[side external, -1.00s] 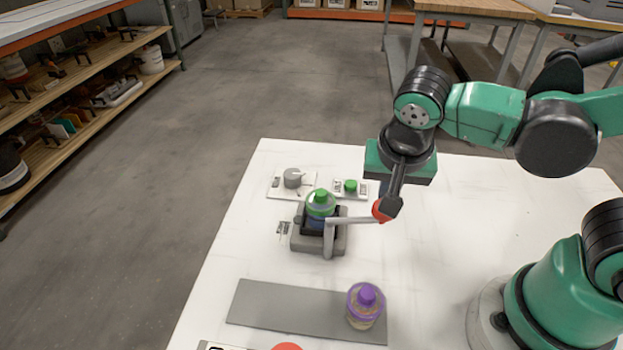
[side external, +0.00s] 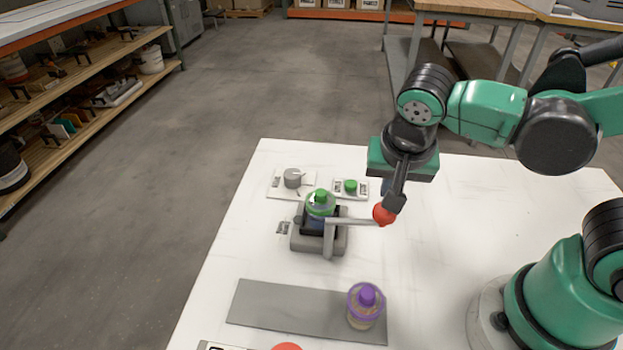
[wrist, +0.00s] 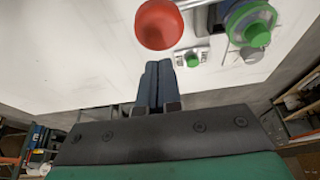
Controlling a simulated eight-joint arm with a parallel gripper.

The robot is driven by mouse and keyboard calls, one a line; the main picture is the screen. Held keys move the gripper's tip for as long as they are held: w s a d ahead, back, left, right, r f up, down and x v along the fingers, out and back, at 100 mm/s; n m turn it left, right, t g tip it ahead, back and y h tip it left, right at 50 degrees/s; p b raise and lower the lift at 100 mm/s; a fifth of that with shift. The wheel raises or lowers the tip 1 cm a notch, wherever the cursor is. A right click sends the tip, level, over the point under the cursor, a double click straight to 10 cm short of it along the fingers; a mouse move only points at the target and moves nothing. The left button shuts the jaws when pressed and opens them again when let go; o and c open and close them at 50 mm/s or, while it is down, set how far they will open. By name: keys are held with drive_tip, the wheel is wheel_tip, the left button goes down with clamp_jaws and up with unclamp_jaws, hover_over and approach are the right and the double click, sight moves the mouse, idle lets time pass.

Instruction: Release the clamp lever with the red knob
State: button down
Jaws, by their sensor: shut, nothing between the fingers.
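The clamp lever (side external: 352,221) is a grey bar running right from the clamp (side external: 318,240) to the red knob (side external: 384,214) at its end. A green-capped bottle (side external: 320,204) sits in the clamp. My gripper (side external: 393,203) is shut and empty, its fingers right at the knob in the side view; I cannot tell whether they touch. In the wrist view the closed fingers (wrist: 157,70) point toward the red knob (wrist: 159,24), which lies just beyond their tips. The bottle's green cap (wrist: 257,34) is at the upper right there.
A purple-capped bottle (side external: 366,305) stands on a grey strip (side external: 270,308) at the front. A grey dial (side external: 293,178) and a green button (side external: 351,186) sit on plates behind the clamp. A red round thing (side external: 287,347) shows at the bottom edge.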

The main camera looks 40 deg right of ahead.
wheel_tip(320, 180, up, 10)
drive_tip(key=shift+s+a+f, duration=0.15)
drive_tip(key=shift+f, duration=0.1)
idle(0.4)
drive_tip(key=shift+f, duration=0.1)
drive_tip(key=w+d+f+n+t+y, duration=0.2)
drive_tip(key=w+d+f+n+t, duration=0.1)
drive_tip(key=n, duration=0.6)
wheel_tip(320, 180, down, 2)
drive_tip(key=shift+d+f+t+y, duration=0.2)
drive_tip(key=shift+d+t+y, duration=0.2)
drive_tip(key=shift+t, duration=0.4)
